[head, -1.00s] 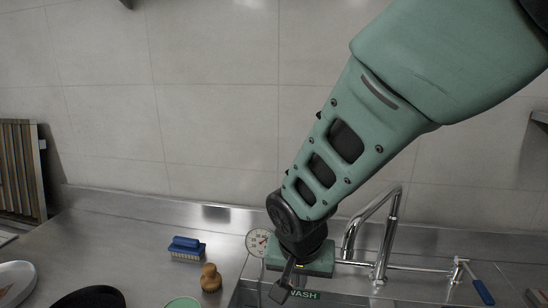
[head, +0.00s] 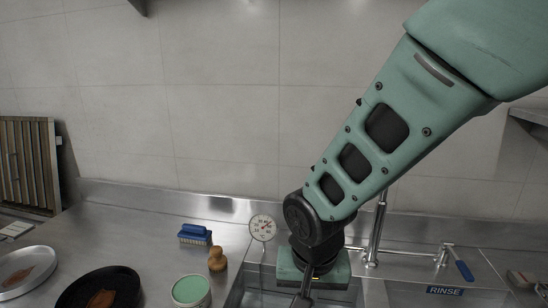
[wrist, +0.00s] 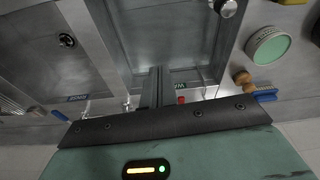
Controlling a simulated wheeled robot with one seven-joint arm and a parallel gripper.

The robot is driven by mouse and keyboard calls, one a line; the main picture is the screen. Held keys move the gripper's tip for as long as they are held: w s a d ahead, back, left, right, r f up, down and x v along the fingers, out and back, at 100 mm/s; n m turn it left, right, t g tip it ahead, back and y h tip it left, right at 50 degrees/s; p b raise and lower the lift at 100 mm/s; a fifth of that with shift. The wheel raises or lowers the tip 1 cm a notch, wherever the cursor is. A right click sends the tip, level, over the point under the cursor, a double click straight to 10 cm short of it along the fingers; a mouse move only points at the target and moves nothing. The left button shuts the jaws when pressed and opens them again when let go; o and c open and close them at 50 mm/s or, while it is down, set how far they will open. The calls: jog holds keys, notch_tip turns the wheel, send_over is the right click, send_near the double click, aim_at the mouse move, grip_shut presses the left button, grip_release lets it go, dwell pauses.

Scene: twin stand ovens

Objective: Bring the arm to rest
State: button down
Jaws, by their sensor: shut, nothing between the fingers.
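My green arm comes in from the upper right of the head view and reaches down to the sink (head: 240,299). My gripper (head: 303,301) is at the bottom edge of that view, over the sink, with its tips at or past the frame edge. In the wrist view my gripper (wrist: 155,88) shows as two dark fingers side by side, shut with nothing between them. The fingers point over the basin area, and nothing is seen touching them.
A blue brush (head: 195,235), wooden-handled tool (head: 217,259), green-topped can (head: 191,291), black pan (head: 101,290) and plate (head: 28,270) lie left. A blue-handled lever (head: 461,267) is right.

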jog(key=s+d+r+n+g+b, duration=0.1)
jog(key=s+d+n, duration=0.3)
jog(key=s, duration=0.4)
jog(key=s+d+r+n+g+b, duration=0.1)
jog(key=s+d+n, duration=0.3)
jog(key=s, duration=0.4)
jog(key=shift+s+r+n+y+b, duration=0.2)
jog(key=shift+r+n+y+b, duration=0.2)
jog(key=shift+b, duration=0.1)
jog(key=c, duration=2.1)
grip_release()
jog(key=shift+c, duration=0.2)
